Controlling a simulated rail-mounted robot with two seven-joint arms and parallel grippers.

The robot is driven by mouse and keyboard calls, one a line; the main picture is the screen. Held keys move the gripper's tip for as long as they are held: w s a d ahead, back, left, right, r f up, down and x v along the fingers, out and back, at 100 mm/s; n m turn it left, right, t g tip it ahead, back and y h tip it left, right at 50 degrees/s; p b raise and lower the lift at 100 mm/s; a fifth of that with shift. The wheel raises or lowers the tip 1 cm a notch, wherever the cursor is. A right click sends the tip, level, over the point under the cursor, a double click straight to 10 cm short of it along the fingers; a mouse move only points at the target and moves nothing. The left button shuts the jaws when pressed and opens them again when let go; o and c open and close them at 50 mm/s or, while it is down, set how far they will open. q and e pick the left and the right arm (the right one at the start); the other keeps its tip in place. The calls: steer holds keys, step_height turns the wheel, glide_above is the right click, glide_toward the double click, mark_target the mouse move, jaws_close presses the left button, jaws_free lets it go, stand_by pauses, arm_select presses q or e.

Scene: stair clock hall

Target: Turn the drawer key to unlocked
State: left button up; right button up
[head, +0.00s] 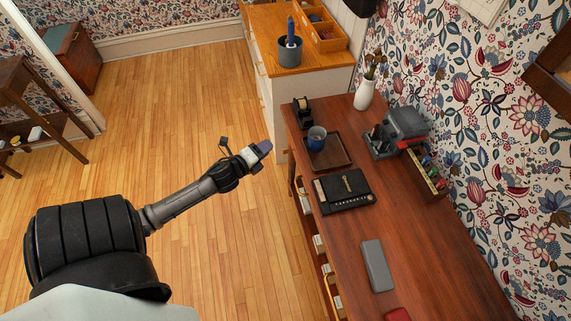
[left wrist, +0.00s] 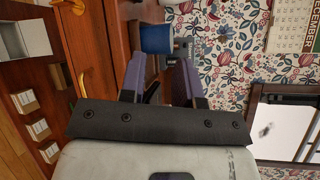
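My left gripper (head: 264,147) is out over the wooden floor, left of the brown desk (head: 408,238) and apart from it in the head view. In the left wrist view its two purple-grey fingers (left wrist: 156,68) stand apart with a gap between them. A small dark shape shows low between them, too unclear to name. I cannot make out a drawer key in a lock. A small brass-coloured item (head: 347,182) lies on a black case (head: 343,200) on the desk; I cannot tell what it is. My right gripper is not in view.
A brown tray (head: 341,160) holds a blue mug (head: 317,138). A grey case (head: 377,266), a white vase (head: 364,95) and a grey device (head: 406,122) are also on the desk. White-fronted boxes (head: 319,243) sit under its left edge.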

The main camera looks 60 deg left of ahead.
arm_select(q)
steer(key=w+a+f+m+t+h+b, duration=0.1)
steer(key=a+f+m+t+h+b, duration=0.4)
steer(key=f+m+b, duration=0.6)
steer(key=m+g+h+b, duration=0.3)
steer(key=m+h+b, duration=0.2)
steer(key=m+b, duration=0.6)
glide_toward(286, 150)
steer(key=shift+n, duration=0.8)
steer(key=shift+f+b+x, duration=0.2)
steer(key=shift+b+x, duration=3.1)
steer(key=shift+x, duration=1.65)
steer(key=shift+a, duration=0.1)
jaws_close()
